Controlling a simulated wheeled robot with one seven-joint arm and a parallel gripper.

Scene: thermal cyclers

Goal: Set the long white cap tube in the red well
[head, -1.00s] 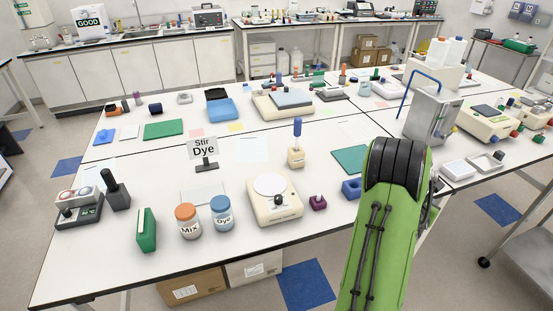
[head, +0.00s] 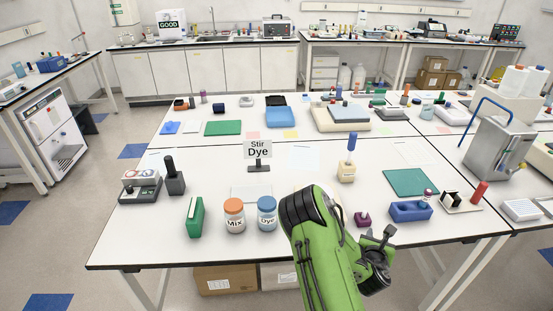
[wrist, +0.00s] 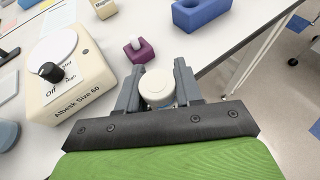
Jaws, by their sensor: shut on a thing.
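My gripper (wrist: 156,82) is shut on a tube with a round white cap (wrist: 157,86) in the wrist view. The cap faces the camera and the tube body is mostly hidden below it. In the head view my gripper (head: 384,240) is over the table's front right edge, and the tube is hard to make out there. A small maroon-purple block (wrist: 143,54) with a pale top piece sits just beyond the fingers. It also shows in the head view (head: 362,219). I cannot pick out a red well with certainty.
A cream stirrer (wrist: 70,82) stands left of my gripper. A blue block (head: 409,211), a green mat (head: 410,182) and a red-topped item (head: 479,193) lie to the right. Mix (head: 234,216) and Dye (head: 267,213) jars stand left of my arm. The table edge is close.

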